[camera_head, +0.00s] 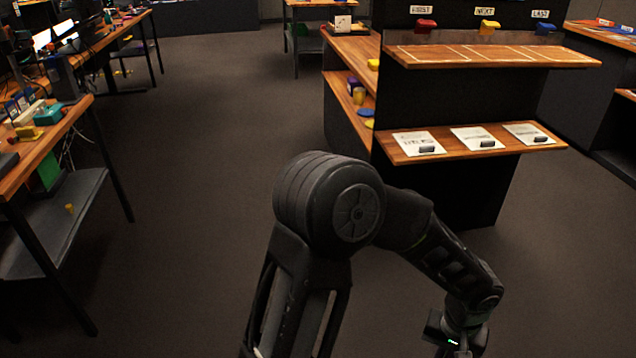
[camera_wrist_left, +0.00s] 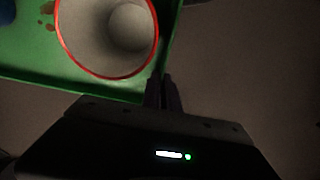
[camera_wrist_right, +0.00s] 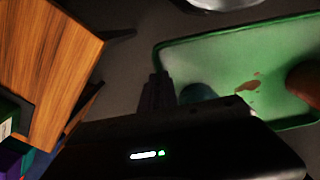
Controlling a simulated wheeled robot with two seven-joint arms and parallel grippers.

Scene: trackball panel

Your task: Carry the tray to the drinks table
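A green tray (camera_wrist_left: 100,86) with brown stains shows in the left wrist view. A pale cup with a red rim (camera_wrist_left: 70,60) stands on it, and part of a blue thing shows at the top left corner. My left gripper (camera_wrist_left: 163,92) is closed on the tray's edge. The tray (camera_wrist_right: 225,62) also shows in the right wrist view, with a brown rounded thing (camera_wrist_right: 306,82) and a dark teal thing (camera_wrist_right: 198,93) on it. My right gripper (camera_wrist_right: 157,92) is closed at the tray's other edge. The head view does not show the tray. I cannot tell which table is the drinks table.
A wooden shelf unit with papers (camera_head: 420,143) and coloured clips stands at right. A workbench (camera_head: 30,160) with a lower shelf is at left. A small table (camera_head: 315,3) stands at the back. Grey floor (camera_head: 215,120) between them is clear. Wood (camera_wrist_right: 50,50) is close to my right gripper.

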